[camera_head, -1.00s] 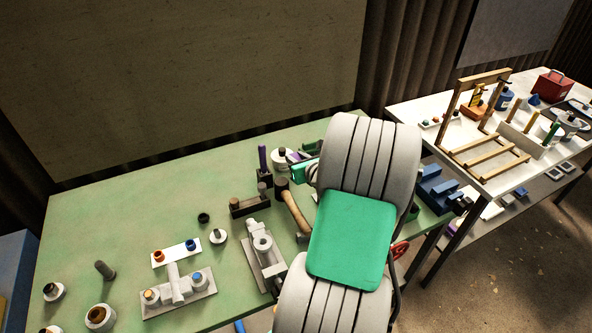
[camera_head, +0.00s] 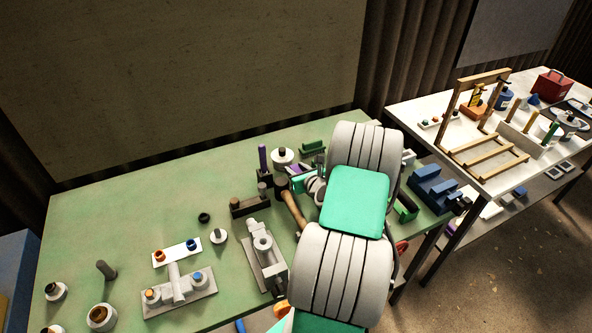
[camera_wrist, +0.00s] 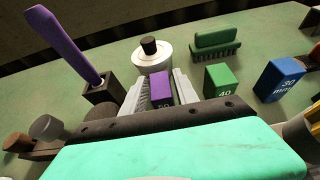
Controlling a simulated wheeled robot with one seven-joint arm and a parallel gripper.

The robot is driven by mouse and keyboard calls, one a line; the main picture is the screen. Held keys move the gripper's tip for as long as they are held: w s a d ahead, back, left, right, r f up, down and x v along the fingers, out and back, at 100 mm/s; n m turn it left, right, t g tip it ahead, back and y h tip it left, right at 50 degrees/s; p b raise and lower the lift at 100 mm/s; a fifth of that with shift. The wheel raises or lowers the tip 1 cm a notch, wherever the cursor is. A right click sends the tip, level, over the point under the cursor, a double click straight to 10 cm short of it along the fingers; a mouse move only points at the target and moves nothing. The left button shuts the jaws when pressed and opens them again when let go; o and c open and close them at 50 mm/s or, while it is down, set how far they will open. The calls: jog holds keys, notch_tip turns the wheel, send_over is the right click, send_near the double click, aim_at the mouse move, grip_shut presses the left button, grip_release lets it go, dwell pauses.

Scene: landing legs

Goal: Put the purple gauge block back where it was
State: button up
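The purple gauge block (camera_wrist: 161,88), marked 50, sits upright between the two grey fingers of my gripper (camera_wrist: 164,86) in the wrist view. The fingers lie close along both its sides and appear shut on it. Its lower end is hidden behind the palm. In the head view only a bit of the purple block (camera_head: 294,168) shows beside my gripper (camera_head: 300,174), left of my arm. A green block (camera_wrist: 221,82) marked 40 and a blue block (camera_wrist: 279,80) marked 30 mm stand to the right in the wrist view.
A white round jar (camera_wrist: 152,56) with a black knob stands behind the purple block. A purple-handled tool (camera_wrist: 68,43) rises from a dark holder on the left. A green brush (camera_wrist: 217,44) lies behind. A hammer (camera_head: 292,207) lies near my arm. Bare green tabletop (camera_head: 130,205) lies further left.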

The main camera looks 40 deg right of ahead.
jog(key=shift+o, duration=1)
